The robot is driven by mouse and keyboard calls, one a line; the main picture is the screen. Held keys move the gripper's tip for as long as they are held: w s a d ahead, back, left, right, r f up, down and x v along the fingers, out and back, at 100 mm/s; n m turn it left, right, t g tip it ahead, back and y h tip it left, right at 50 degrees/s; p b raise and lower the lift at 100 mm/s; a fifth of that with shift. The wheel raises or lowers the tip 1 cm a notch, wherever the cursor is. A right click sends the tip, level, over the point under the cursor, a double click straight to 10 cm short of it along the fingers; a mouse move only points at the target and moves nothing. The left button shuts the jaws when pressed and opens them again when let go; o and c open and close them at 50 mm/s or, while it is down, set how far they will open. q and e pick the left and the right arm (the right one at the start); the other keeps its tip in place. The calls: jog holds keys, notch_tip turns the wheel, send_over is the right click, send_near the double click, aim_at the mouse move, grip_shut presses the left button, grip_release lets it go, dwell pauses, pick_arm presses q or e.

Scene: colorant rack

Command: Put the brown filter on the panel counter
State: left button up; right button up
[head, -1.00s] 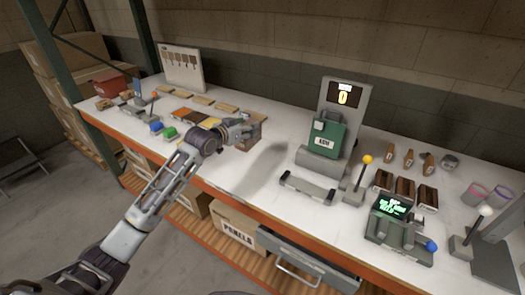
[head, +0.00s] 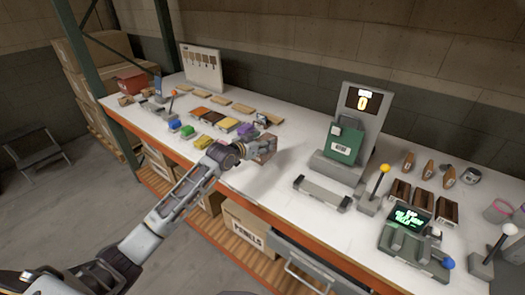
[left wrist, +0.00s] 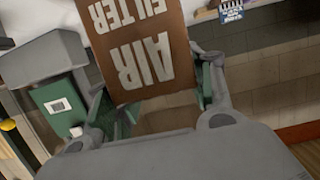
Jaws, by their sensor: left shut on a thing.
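The brown filter (left wrist: 135,45), a box with white "AIR FILTER" lettering, is between the fingers of my left gripper (left wrist: 155,108) in the left wrist view. In the head view my left gripper (head: 257,153) is shut on the filter (head: 266,147), above the white table near its front edge; the gripper partly hides the filter. To the right stands a grey machine (head: 330,165) with a display (head: 362,101) reading 0 and a green labelled box (head: 344,146) on it. This looks like the panel counter. The filter is apart from it. My right gripper is not in view.
A low grey bar (head: 322,194) and a yellow-knobbed lever (head: 378,185) stand in front of the machine. A green-screened device (head: 408,225) is further right. Coloured blocks (head: 215,118) lie left of the gripper. White table (head: 290,145) is clear between gripper and machine.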

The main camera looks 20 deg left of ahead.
pick_arm(q)
jog(key=shift+f, duration=0.25)
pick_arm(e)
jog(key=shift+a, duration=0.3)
pick_arm(q)
jog(key=shift+f, duration=1.85)
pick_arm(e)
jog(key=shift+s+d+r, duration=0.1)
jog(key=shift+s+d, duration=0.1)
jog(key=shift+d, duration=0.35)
pick_arm(q)
jog(key=shift+f, duration=0.1)
